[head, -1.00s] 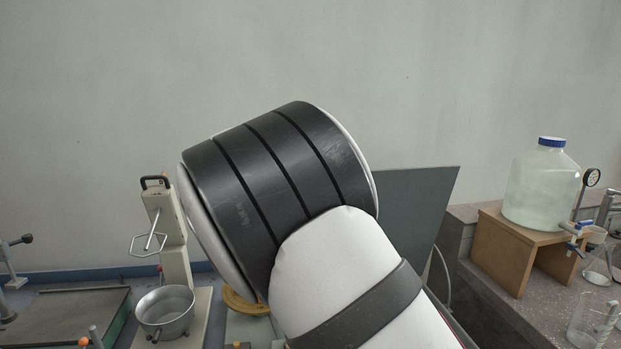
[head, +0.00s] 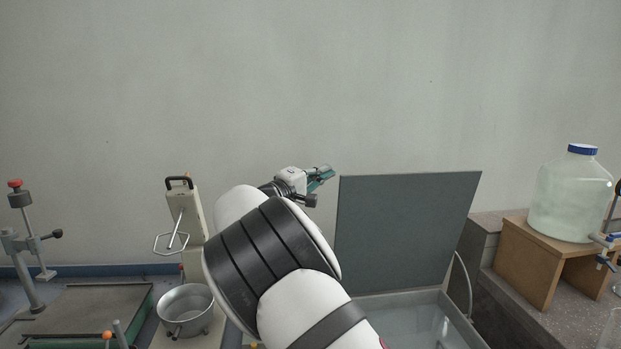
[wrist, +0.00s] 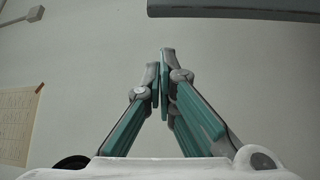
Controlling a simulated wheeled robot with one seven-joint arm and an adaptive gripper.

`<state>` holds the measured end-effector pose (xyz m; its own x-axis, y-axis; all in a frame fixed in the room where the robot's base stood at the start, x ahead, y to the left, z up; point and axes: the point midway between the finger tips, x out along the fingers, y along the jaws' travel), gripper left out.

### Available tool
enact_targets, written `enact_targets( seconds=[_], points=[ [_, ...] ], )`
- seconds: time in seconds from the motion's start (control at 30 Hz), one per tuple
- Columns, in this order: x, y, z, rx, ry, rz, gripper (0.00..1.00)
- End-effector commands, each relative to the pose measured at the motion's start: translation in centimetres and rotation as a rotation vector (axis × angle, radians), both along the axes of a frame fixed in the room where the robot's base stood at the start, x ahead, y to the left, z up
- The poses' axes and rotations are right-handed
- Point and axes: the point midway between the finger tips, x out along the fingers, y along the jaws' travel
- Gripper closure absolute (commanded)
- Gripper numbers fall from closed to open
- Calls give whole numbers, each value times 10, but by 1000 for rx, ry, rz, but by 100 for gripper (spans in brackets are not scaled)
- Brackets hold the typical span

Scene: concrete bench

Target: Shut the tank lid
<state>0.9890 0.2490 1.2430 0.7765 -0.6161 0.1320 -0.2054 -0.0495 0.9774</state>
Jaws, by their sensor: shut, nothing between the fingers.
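The tank lid (head: 405,230) is a flat dark grey panel standing open and nearly upright at the back of the tank (head: 445,303). The tank's pale rim and part of its inside show below the lid; my arm hides its left side. My gripper (head: 328,172) is raised beside the lid's upper left corner in the head view, apart from it in the picture. In the wrist view my gripper (wrist: 164,62) has its teal fingers shut with nothing between them. A dark grey edge at the top right of the wrist view may be the lid (wrist: 235,8).
A steel bowl (head: 185,305) sits below a beige mixer (head: 192,228) on the left. On the right, a large bottle (head: 570,200) stands on a wooden stand (head: 528,260). Air above the tank looks clear.

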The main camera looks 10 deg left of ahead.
Motion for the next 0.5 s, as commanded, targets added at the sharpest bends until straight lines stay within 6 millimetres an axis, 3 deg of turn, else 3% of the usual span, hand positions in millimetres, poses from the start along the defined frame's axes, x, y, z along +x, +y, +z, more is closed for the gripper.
enact_targets(
  seconds=[0.07, 0.3, 0.5],
  points=[
    [10, -9, 1, 0, -1, -3, 100],
    [-18, -13, -2, -2, 3, -1, 100],
    [-29, -15, -6, -1, 1, 0, 100]
  ],
)
